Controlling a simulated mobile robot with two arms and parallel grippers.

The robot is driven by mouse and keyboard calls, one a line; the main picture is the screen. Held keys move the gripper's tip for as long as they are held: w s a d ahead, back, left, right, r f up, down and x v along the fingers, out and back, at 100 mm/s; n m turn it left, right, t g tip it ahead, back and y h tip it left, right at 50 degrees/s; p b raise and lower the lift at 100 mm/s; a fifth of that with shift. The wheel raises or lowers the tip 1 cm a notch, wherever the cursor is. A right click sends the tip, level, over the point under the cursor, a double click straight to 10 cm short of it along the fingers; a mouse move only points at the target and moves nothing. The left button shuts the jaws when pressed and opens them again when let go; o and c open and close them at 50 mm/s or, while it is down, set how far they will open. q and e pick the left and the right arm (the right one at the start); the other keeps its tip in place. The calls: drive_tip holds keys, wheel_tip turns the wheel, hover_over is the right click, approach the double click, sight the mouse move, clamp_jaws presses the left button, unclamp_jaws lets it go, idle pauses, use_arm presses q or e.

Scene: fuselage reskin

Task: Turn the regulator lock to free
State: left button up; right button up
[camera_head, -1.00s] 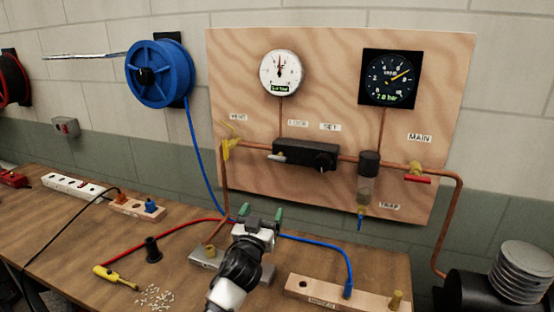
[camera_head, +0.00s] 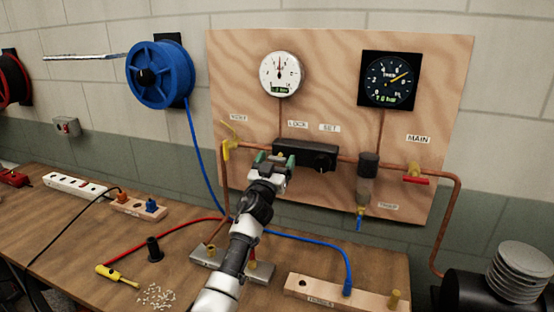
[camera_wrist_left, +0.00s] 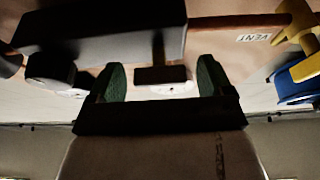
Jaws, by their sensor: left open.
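The black regulator block (camera_head: 318,155) is mounted on the plywood panel, under the LOCK and SET labels. My left gripper (camera_head: 273,158) is at the left end of the block, below the LOCK label (camera_head: 297,124), and covers the lock lever in the head view. In the left wrist view, the open green fingers (camera_wrist_left: 160,82) stand apart on either side of a small dark bar (camera_wrist_left: 160,74) joined by a stem to the regulator body (camera_wrist_left: 100,38); it looks like the lock lever. I cannot tell whether the fingers touch it. My right gripper is out of view.
A yellow VENT valve (camera_head: 228,148) is just left of my gripper on the copper pipe. A red-handled MAIN valve (camera_head: 415,178) and a trap bowl (camera_head: 364,190) are to the right. The blue hose reel (camera_head: 160,73) hangs at the left. The bench (camera_head: 100,235) holds cables and fittings.

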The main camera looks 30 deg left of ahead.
use_arm(q)
drive_tip(key=shift+w+r, duration=0.15)
drive_tip(key=shift+w, duration=0.2)
drive_tip(key=shift+c, duration=0.2)
drive_tip(key=c, duration=0.9)
drive_tip(key=shift+a, duration=0.1)
